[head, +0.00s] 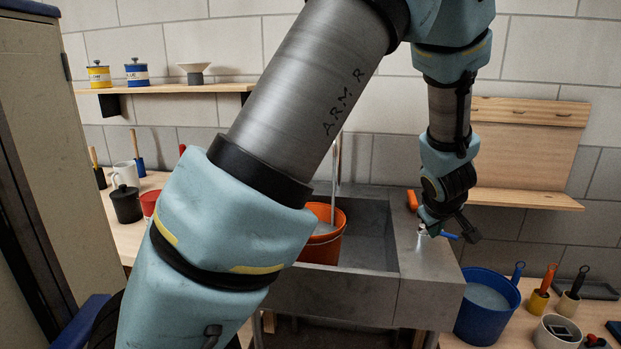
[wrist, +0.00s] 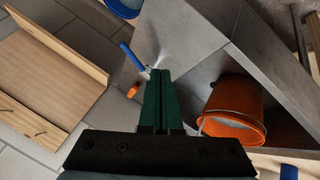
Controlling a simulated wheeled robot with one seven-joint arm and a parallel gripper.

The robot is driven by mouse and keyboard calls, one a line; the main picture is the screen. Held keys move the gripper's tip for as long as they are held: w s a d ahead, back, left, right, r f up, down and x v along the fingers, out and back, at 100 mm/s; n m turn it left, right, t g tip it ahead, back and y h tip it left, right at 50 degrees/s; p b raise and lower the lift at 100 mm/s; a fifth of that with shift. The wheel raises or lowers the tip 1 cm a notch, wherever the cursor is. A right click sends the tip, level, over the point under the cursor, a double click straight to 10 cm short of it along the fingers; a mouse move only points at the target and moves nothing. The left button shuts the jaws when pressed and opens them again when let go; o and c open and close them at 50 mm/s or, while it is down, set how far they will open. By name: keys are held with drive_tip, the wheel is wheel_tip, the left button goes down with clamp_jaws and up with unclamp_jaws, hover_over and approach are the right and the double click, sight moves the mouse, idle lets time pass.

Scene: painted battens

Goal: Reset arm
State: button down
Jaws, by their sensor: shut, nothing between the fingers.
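My arm reaches from the lower left across the top of the head view and hangs down at the right. My gripper (head: 432,224) is above the right rim of the grey sink (head: 420,275). In the wrist view its two dark green fingers (wrist: 161,74) are together with nothing between them. A blue-handled tool (wrist: 134,57) and a small orange piece (wrist: 133,92) show close to the fingertips in that view. The fingertips are hard to make out in the head view.
An orange bucket (head: 323,245) stands in the sink. A blue bucket (head: 486,318) is at the lower right, beside several handled pots. A wooden wall rack (head: 530,150) is behind my gripper. A shelf (head: 165,89) holds cans. A tall cabinet (head: 45,140) blocks the left.

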drive_tip(key=w+a+g, duration=0.1)
drive_tip(key=w+a, duration=0.1)
drive_tip(key=a, duration=0.7)
drive_tip(key=s+a+m+g+y, duration=0.1)
drive_tip(key=s+a, duration=0.2)
drive_tip(key=a, duration=0.7)
drive_tip(key=s+a+r+m+g+y, duration=0.1)
drive_tip(key=s+a, duration=0.2)
drive_tip(key=a, duration=0.7)
drive_tip(key=s+a+r+m+g+y, duration=0.1)
drive_tip(key=s+a, duration=0.3)
drive_tip(key=a, duration=0.6)
drive_tip(key=shift+m+g+y, duration=0.3)
drive_tip(key=shift+m+g, duration=0.1)
drive_tip(key=shift+g, duration=0.1)
